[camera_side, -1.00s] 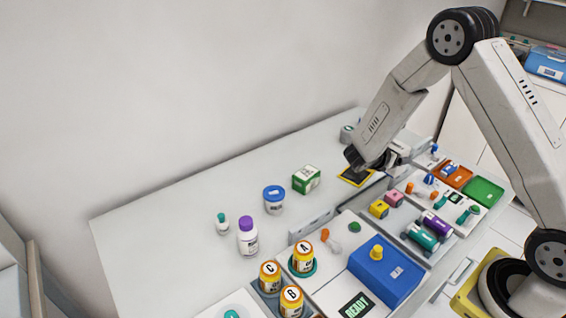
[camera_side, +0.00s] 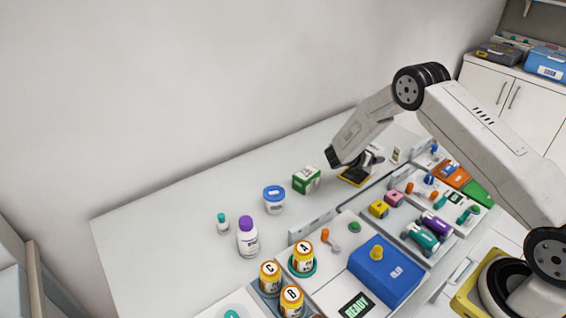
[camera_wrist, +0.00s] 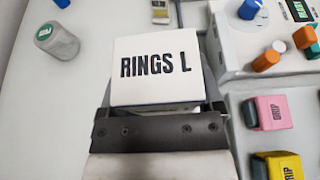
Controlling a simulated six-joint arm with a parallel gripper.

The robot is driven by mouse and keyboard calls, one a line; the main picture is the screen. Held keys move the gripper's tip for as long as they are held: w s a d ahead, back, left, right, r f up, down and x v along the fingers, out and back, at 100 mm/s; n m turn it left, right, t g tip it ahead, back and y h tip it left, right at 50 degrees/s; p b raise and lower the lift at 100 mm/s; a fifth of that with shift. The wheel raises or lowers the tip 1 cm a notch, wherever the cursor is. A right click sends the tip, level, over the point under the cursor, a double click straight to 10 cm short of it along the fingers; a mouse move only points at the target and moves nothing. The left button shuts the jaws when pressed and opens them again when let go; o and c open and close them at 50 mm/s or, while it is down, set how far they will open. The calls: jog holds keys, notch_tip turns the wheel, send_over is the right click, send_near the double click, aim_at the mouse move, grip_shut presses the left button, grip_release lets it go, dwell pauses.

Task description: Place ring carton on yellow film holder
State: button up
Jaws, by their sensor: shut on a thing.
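The ring carton (camera_wrist: 157,70) is a white box with "RINGS L" on its top, in the middle of the wrist view. My gripper (camera_side: 370,163) is shut on it, with the fingers at the carton's sides. In the side view the yellow film holder (camera_side: 349,181) is a dark flat pad with a yellow edge on the counter. My gripper is right over it and partly covers it. Whether the carton touches the holder is hidden by the gripper. The holder is not clearly visible in the wrist view.
A green carton (camera_side: 306,180) and a blue-lidded jar (camera_side: 273,199) stand to the left. Pink (camera_side: 394,199) and yellow (camera_side: 379,208) blocks sit on the tray at right. The counter's left is mostly clear.

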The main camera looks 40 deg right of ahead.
jog(key=shift+w+d+f, duration=0.15)
jog(key=shift+w+f, duration=0.2)
jog(key=shift+f, duration=0.05)
jog(key=shift+w+d+f, duration=0.1)
jog(key=shift+w+f, duration=0.15)
jog(key=shift+f, duration=1.6)
jog(key=shift+f, duration=0.15)
jog(key=o, duration=1)
jog(key=shift+r, duration=0.2)
jog(key=v, duration=1.2)
